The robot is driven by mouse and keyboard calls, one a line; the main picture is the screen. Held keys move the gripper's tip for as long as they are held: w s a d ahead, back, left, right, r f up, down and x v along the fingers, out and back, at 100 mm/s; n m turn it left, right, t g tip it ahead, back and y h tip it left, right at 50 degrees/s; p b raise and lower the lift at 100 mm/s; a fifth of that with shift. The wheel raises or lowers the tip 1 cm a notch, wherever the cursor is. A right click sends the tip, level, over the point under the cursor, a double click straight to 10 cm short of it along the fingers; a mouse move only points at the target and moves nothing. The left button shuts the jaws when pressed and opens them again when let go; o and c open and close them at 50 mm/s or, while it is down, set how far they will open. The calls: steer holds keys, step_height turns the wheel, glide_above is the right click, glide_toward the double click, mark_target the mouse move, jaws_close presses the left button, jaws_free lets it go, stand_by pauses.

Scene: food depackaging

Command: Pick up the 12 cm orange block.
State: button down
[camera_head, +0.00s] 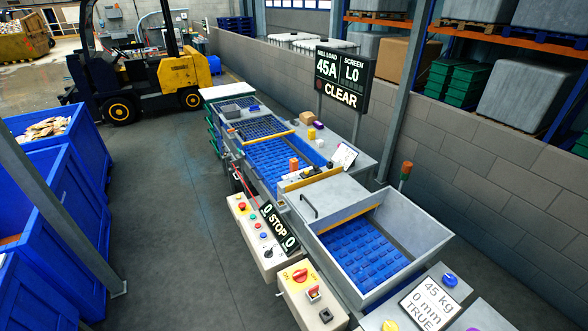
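A small orange block (294,164) stands upright on the blue conveyor belt (270,158), close to where the belt meets the grey machine housing. It looks small and its exact size cannot be told from here. My gripper and arm do not show in this view.
A tan box (307,117), a yellow block (311,134) and a purple item (318,124) sit on the grey side ledge right of the belt. A grey-walled bin (420,232) with a blue slatted floor is nearer. Control boxes (262,240) line the left side. A forklift (150,75) stands behind.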

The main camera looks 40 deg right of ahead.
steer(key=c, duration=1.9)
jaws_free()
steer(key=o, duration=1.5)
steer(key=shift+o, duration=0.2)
